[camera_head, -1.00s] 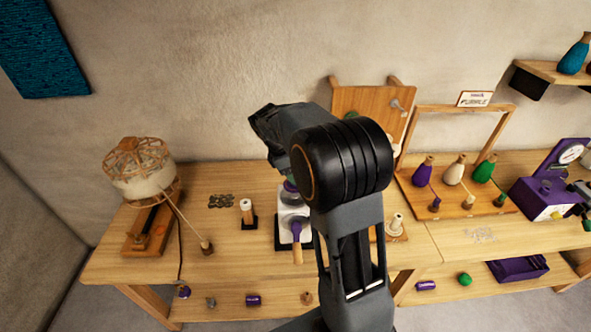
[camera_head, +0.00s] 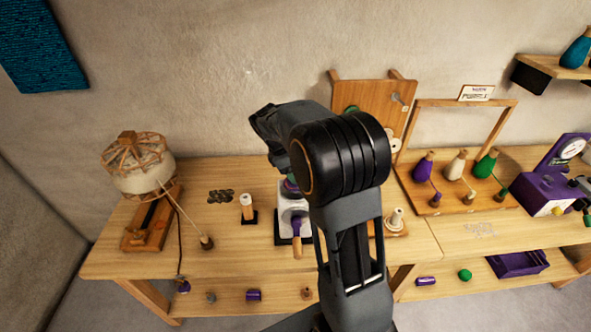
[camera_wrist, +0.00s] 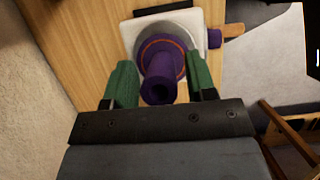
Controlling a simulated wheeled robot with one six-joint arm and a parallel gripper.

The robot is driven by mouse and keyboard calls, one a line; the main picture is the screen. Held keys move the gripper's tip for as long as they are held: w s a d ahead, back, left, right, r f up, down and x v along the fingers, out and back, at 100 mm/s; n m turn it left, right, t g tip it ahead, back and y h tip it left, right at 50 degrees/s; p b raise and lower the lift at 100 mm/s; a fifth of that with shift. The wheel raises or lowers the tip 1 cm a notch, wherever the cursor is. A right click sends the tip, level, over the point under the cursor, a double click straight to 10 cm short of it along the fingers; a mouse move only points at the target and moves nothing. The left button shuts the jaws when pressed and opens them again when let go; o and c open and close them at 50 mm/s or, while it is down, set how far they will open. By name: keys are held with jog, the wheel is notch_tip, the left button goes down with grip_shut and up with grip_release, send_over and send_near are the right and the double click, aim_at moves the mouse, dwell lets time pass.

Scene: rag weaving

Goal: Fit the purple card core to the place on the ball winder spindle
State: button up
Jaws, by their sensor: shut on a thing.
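The purple card core (camera_wrist: 161,78) stands between the two green fingers of my gripper (camera_wrist: 161,84) in the wrist view, its hollow end facing the camera. My gripper is shut on it. The ball winder (camera_head: 292,222) has a white body, a purple crank and a wooden handle. In the wrist view the winder (camera_wrist: 208,22) lies beyond the core, with a purple round part and an orange ring lined up behind it. The spindle is hidden, so I cannot tell whether the core is around it or above it. In the head view my arm hides most of the gripper.
A yarn swift (camera_head: 139,166) stands on the left of the table. A white-and-brown spool (camera_head: 247,208) stands left of the winder. A board with several coloured cones (camera_head: 456,168) and a purple machine (camera_head: 548,191) are at the right. Table front left is mostly clear.

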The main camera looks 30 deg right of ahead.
jog(key=shift+f, duration=0.2)
jog(key=shift+f+b, duration=0.45)
jog(key=shift+f, duration=0.25)
jog(key=o, duration=1)
jog(key=shift+r, duration=0.15)
jog(key=v, duration=1.3)
jog(key=shift+w+a+r+b, duration=0.1)
jog(key=shift+a+r+b, duration=0.15)
jog(key=shift+b, duration=0.05)
